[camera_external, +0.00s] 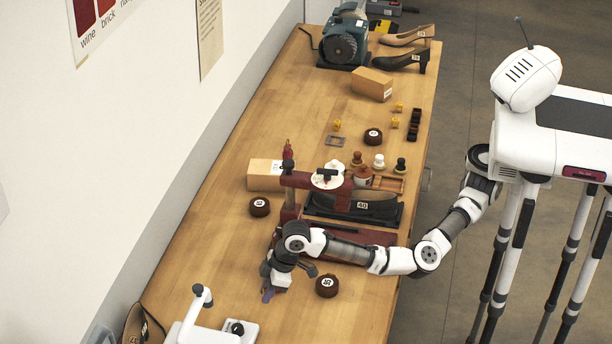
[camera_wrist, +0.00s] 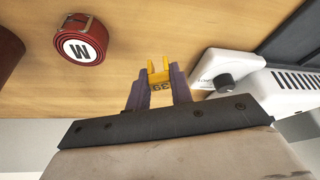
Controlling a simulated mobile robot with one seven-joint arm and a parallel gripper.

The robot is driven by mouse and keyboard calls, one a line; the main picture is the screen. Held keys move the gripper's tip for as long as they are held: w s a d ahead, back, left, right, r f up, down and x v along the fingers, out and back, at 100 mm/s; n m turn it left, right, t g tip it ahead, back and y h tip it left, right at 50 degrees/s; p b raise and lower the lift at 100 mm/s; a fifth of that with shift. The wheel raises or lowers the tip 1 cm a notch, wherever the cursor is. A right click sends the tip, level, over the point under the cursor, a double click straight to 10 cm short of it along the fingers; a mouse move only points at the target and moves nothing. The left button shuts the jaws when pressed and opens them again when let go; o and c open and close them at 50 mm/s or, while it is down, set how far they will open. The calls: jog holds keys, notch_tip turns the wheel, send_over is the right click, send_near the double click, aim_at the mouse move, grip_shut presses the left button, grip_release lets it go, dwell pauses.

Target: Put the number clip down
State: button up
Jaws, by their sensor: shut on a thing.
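The number clip (camera_wrist: 158,80) is small and yellow, with two upright prongs and a dark "39" on its face. My gripper (camera_wrist: 159,86) has purple fingers, and they are shut on the clip from both sides. In the external view my gripper (camera_external: 270,292) points down over the near part of the wooden bench (camera_external: 330,318). The clip cannot be made out there. I cannot tell whether the clip touches the bench top.
A white machine (camera_external: 215,328) stands near left. A shoe press (camera_external: 330,190) stands behind. Loose yellow clips (camera_external: 397,107) lie farther back. Bare wood lies around the gripper.

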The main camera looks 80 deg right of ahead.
aim_at(260, 320)
jog(key=shift+f, duration=1.9)
jog(key=shift+f, duration=0.1)
jog(key=o, duration=0.9)
jog(key=shift+f, duration=0.1)
jog(key=shift+o, duration=0.2)
jog(key=b+v, duration=0.1)
jog(key=v, duration=1.1)
jog(key=shift+r, duration=0.2)
